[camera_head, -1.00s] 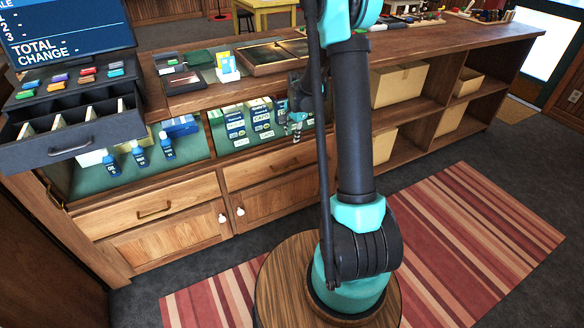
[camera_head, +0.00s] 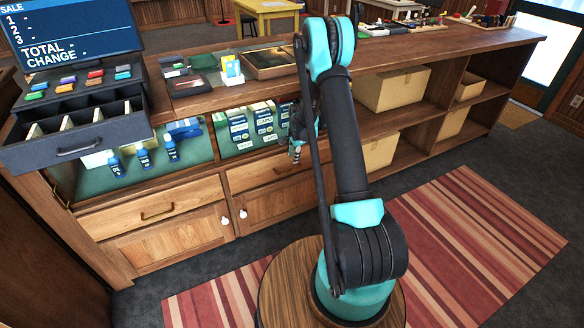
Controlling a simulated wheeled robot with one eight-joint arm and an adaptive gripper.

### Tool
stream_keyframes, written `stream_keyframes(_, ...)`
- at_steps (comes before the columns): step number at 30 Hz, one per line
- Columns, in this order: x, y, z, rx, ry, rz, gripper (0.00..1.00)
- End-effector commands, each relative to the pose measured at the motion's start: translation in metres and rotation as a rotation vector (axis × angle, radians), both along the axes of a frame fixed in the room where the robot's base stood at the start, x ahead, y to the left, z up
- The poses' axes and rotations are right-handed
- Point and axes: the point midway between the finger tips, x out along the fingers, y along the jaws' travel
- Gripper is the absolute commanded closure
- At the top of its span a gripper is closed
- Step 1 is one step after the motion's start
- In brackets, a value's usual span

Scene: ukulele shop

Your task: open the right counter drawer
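My gripper (camera_head: 296,155) points down in front of the counter, at the upper right part of this drawer. It is small and dark, so whether its fingers are open or shut is unclear, and I cannot tell whether it touches the handle. My arm hides the drawer's right end. The left counter drawer (camera_head: 110,219) is closed, with a brass handle (camera_head: 157,212).
Cupboard doors with white knobs (camera_head: 225,221) sit below the drawers. An open cash drawer (camera_head: 80,150) juts out at the upper left. Blue bottles (camera_head: 144,158) and boxes (camera_head: 238,130) fill the shelf above. Cardboard boxes (camera_head: 392,88) stand right. A striped rug (camera_head: 475,235) covers the floor.

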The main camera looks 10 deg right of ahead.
Motion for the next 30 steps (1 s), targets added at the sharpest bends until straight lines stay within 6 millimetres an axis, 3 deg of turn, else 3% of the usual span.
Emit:
stream_keyframes(9, 0.010, 0.003, -0.054, 0.000, 0.000, 0.000, 0.69)
stream_keyframes(15, 0.013, 0.004, -0.074, 0.000, 0.000, 0.001, 0.69)
stream_keyframes(27, 0.014, 0.005, -0.080, 0.000, 0.000, 0.001, 0.69)
stream_keyframes(30, 0.014, 0.005, -0.080, 0.000, 0.000, 0.001, 0.79)
